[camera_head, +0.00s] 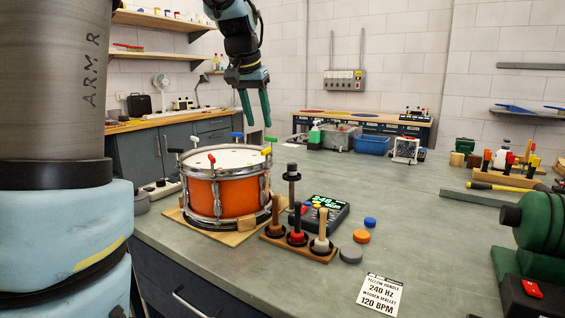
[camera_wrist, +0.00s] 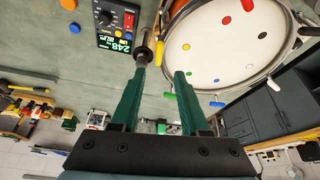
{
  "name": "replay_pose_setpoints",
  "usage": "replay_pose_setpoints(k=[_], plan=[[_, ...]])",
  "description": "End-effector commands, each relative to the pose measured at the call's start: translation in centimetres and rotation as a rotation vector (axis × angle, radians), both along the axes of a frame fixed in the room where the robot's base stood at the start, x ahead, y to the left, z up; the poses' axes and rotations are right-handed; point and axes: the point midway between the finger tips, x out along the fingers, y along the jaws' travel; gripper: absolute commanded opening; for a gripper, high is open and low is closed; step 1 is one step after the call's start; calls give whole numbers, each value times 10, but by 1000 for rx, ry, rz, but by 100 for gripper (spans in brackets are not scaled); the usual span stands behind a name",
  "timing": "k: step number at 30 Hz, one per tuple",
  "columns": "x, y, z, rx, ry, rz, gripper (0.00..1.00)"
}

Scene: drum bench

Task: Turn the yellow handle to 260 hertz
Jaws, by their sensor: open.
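The orange drum (camera_head: 232,197) stands on a wooden base on the bench, with coloured T-handles around its rim. The yellow handle (camera_head: 267,151) is at the rim's right side, just in front of the green handle (camera_head: 270,139). My gripper (camera_head: 257,122) points down, open and empty, above the drum's far right side. It also shows in the wrist view (camera_wrist: 160,72), with its fingers apart beside the drum rim. The tuner box (camera_head: 318,212) has a lit display (camera_wrist: 122,46) that seems to read 248.
A mallet rack (camera_head: 298,248) and a dark upright post (camera_head: 292,190) stand close right of the drum. Blue, orange and grey discs lie nearby. A green machine (camera_head: 540,225) stands far right. The bench centre is clear.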

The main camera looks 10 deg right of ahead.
Motion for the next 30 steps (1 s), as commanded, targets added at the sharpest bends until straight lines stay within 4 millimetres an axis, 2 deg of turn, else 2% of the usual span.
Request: replay_pose_setpoints(k=[15, 21, 30], plan=[[25, -20, -78, 3, 6, -3, 45], [31, -24, -93, 2, 4, -4, 45], [32, -24, -95, 2, 2, -3, 45]])
